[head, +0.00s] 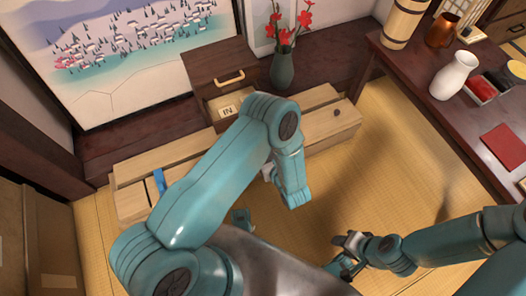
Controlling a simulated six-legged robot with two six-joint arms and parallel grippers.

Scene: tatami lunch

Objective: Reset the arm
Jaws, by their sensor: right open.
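My right gripper (342,254) is low in the picture, right of centre, over the tatami floor. Its fingers point left, and the jaws are open with nothing between them. My left arm (220,180) rises from the lower left, bends at the top and comes down near the middle.
A dark table (420,95) at the right bears a white vase (454,77), a red cloth (506,145) and a wooden bucket (404,22). A low light-wood bench (330,125) and an open drawer box (215,75) stand behind my left arm. Tatami (385,165) is clear between.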

